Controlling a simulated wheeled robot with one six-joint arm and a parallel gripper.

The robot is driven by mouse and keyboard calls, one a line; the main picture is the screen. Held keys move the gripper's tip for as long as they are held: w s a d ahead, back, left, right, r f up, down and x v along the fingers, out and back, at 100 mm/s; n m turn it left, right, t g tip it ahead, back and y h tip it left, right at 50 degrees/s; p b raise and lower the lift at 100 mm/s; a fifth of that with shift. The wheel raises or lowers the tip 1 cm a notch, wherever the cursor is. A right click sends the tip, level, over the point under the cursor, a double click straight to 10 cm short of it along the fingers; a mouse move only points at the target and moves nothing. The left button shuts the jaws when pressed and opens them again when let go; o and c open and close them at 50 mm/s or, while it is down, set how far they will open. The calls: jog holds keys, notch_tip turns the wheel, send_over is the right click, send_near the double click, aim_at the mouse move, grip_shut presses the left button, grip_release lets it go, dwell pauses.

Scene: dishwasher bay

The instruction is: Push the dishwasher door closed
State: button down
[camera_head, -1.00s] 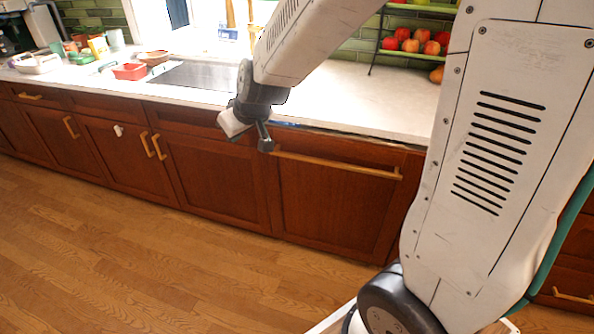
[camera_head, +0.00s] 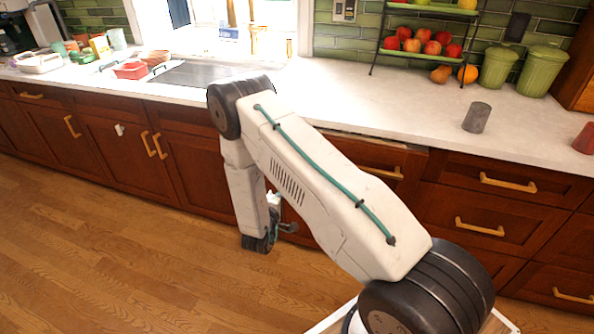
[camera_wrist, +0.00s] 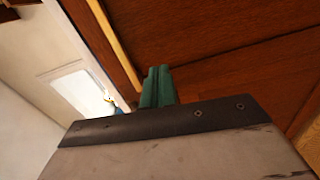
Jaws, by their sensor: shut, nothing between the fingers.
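The dishwasher door (camera_head: 403,185) is a red-brown wooden panel under the counter in the head view. My arm crosses in front of it and hides most of it. The right end of its light wooden bar handle (camera_head: 384,172) shows beside my arm. The door stands upright or nearly so; I cannot tell whether it is fully flush. My gripper (camera_head: 290,227) is low in front of the cabinet fronts, shut and empty. Its dark green fingers (camera_wrist: 157,86) show side by side in the wrist view, near wooden panels. Contact with the door cannot be told.
The white counter (camera_head: 400,118) runs above, with a grey cup (camera_head: 477,117), green canisters (camera_head: 542,70) and a fruit rack (camera_head: 420,45). Drawers (camera_head: 505,190) with handles stand right of the door. The wooden floor (camera_head: 120,270) at the left is clear.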

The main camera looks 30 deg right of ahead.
jog(key=s+d+x, duration=0.1)
jog(key=x, duration=1.2)
jog(key=shift+n+h, duration=0.3)
jog(key=shift+h, duration=0.1)
